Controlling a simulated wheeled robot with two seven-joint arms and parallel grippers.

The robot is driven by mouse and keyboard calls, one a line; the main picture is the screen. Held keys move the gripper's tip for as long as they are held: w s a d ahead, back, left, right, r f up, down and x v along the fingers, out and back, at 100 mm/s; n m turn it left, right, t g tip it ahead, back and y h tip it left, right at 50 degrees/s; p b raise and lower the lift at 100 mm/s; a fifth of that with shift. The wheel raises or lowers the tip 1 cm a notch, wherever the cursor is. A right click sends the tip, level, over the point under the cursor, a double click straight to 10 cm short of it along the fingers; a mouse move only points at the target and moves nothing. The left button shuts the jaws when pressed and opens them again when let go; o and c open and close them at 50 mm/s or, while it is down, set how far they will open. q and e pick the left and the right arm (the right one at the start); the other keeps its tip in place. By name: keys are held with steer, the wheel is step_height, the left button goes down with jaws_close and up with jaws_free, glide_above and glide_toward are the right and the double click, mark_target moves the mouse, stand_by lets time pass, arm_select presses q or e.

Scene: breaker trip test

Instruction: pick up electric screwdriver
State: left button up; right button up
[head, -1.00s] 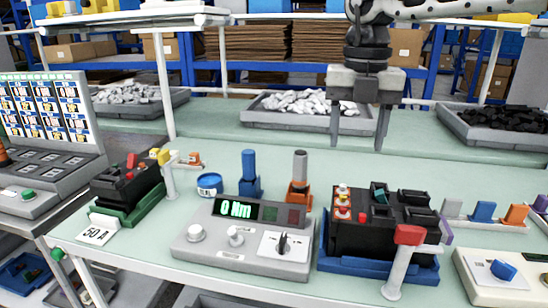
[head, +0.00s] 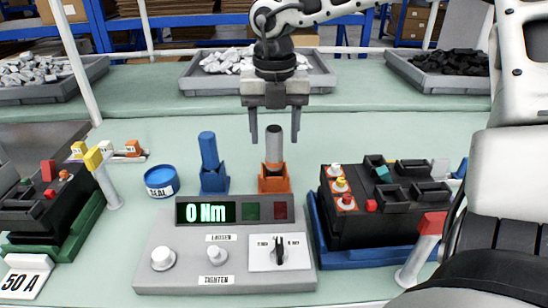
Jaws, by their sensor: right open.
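Two upright cylindrical tools stand in holders behind the grey torque panel. One is a blue tool (head: 208,150) in a blue holder (head: 214,182). The other is a grey-topped tool (head: 274,145) with an orange lower part, in an orange holder (head: 274,182). No label shows which is the electric screwdriver. My right gripper (head: 275,138) is open and points down, its fingers appearing either side of the grey-topped tool's upper part. Whether they are level with it in depth, I cannot tell. My left gripper is out of view.
The torque panel (head: 155,283) reads 0 Nm and stands in front of the holders. A black breaker unit (head: 350,228) in a blue tray is to the right. A blue seal tin (head: 161,182) is left of the holders. Parts trays line the back.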

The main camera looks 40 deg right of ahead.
mark_target(274, 152)
steer(key=shift+w+f+p, duration=0.1)
steer(key=shift+f+p, duration=0.25)
steer(key=shift+f, duration=2.4)
steer(key=c, duration=1.1)
